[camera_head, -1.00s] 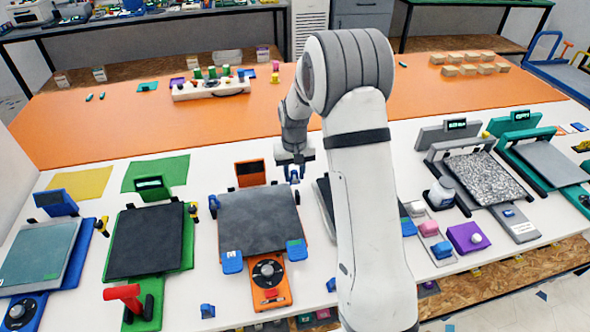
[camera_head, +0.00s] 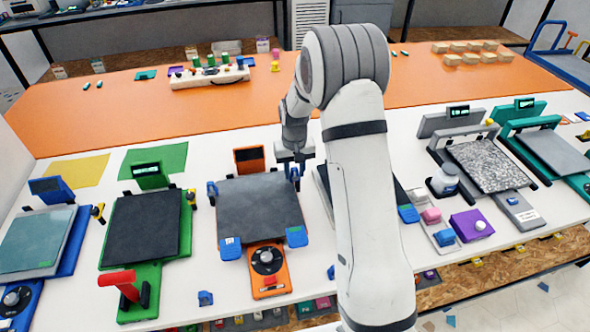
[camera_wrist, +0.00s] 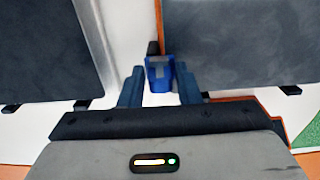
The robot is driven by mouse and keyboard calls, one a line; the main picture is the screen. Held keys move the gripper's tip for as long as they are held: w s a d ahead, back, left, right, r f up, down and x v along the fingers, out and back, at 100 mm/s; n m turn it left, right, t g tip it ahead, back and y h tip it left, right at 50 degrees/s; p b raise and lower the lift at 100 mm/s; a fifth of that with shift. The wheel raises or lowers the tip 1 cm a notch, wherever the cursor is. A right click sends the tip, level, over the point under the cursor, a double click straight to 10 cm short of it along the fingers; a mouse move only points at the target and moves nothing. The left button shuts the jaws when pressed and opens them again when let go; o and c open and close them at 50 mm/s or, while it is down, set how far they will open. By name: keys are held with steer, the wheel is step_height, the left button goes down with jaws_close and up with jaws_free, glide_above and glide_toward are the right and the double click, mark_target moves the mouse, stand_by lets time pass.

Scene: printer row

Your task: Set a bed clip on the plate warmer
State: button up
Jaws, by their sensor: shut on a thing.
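The orange-based plate warmer (camera_head: 260,200) has a dark square plate with blue clips at its front left (camera_head: 231,247) and front right (camera_head: 296,237) corners. My gripper (camera_head: 295,166) is at the plate's back right corner. It is shut on a blue bed clip (camera_head: 295,176), which also shows between the fingers (camera_wrist: 160,88) in the wrist view (camera_wrist: 159,72). The held clip is at the plate's side edge there; I cannot tell whether it touches. A small blue piece (camera_head: 212,189) is at the plate's back left edge.
A loose blue clip (camera_head: 205,298) lies at the bench's front edge. A green-based device (camera_head: 145,230) stands to the left. Another dark plate is partly hidden behind my arm to the right.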

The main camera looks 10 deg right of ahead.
steer(key=shift+f, duration=0.1)
stand_by(0.3)
steer(key=o, duration=1.5)
steer(key=shift+r+p, duration=1.55)
steer(key=shift+r, duration=1.45)
